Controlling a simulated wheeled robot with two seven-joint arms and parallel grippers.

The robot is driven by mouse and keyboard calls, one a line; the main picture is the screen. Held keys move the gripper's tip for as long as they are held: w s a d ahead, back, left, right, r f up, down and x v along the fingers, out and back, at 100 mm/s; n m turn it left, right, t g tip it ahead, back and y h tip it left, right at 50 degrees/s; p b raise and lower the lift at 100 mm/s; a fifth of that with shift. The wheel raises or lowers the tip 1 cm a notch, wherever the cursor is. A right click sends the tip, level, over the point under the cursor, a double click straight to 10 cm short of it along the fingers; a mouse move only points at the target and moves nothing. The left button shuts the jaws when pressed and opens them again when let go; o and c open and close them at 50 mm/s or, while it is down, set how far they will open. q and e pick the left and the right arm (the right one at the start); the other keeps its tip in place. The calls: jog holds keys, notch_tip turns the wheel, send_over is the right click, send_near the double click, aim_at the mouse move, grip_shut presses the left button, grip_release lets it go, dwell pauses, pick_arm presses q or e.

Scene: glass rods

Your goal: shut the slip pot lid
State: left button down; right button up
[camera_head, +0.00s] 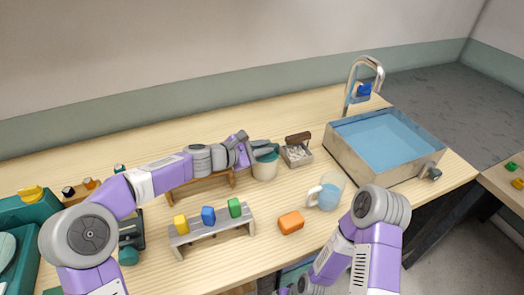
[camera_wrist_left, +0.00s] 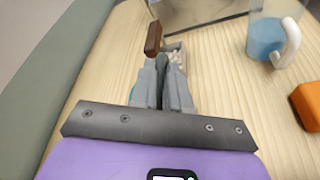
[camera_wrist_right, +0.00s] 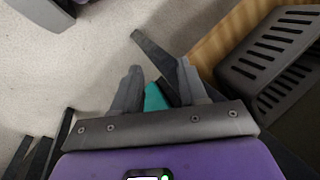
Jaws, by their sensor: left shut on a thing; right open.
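The slip pot (camera_head: 265,171) is a small pale round pot near the middle of the table, with a teal part showing at its top. My left gripper (camera_head: 258,150) reaches in from the left at the pot's rim. In the left wrist view its fingers (camera_wrist_left: 163,68) are shut on a dark, narrow piece, apparently part of the lid (camera_wrist_left: 162,62). The fingers hide most of the pot and lid, so the lid's angle cannot be told. My right gripper (camera_wrist_right: 157,76) is open and low, over the floor, with nothing between its fingertips.
A small box with a brown handle (camera_head: 298,139) stands just right of the pot. A mug of blue liquid (camera_head: 328,193), an orange block (camera_head: 291,222) and a grey rack (camera_head: 212,231) with coloured blocks stand nearer. A sink (camera_head: 400,165) is at right.

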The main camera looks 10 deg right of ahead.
pick_arm(q)
jog(key=shift+s+a+f, duration=0.1)
jog(key=shift+a+f, duration=0.05)
jog(key=shift+f, duration=0.65)
jog(key=c, duration=1.1)
grip_release()
jog(key=shift+c, duration=0.2)
jog(key=shift+r, duration=0.2)
jog(key=shift+r, duration=0.1)
jog(key=v, duration=0.7)
jog(key=shift+p, duration=0.4)
jog(key=shift+s, duration=0.1)
